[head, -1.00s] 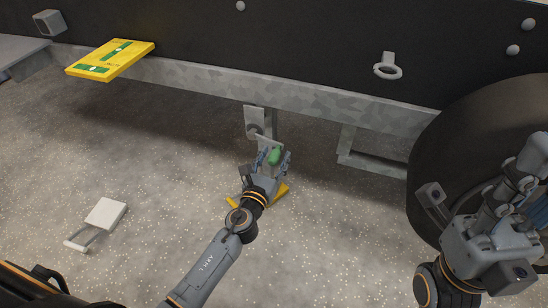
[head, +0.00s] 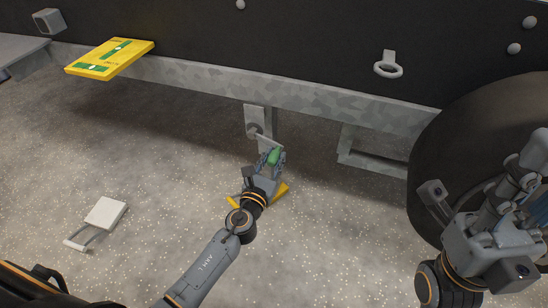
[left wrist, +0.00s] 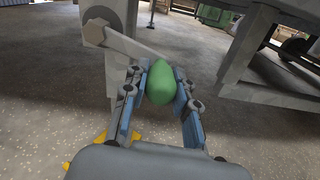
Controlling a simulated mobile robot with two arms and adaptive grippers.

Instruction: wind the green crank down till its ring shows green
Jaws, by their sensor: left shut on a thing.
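The green crank handle (head: 274,156) is at the end of a grey crank arm (left wrist: 138,48), below the trailer's metal rail. The crank arm runs up and left to a grey hub (left wrist: 98,28) on the leg post (head: 254,117). My left gripper (head: 271,158) is shut on the green handle; in the left wrist view the handle (left wrist: 160,82) sits between both fingers. I cannot make out any green on the ring at the hub. My right gripper (head: 525,178) is at the far right, in front of the wheel, away from the crank.
A yellow card with green marks (head: 110,58) is at upper left. A white block with a handle (head: 106,212) lies on the floor. The black wheel (head: 440,150) stands at right.

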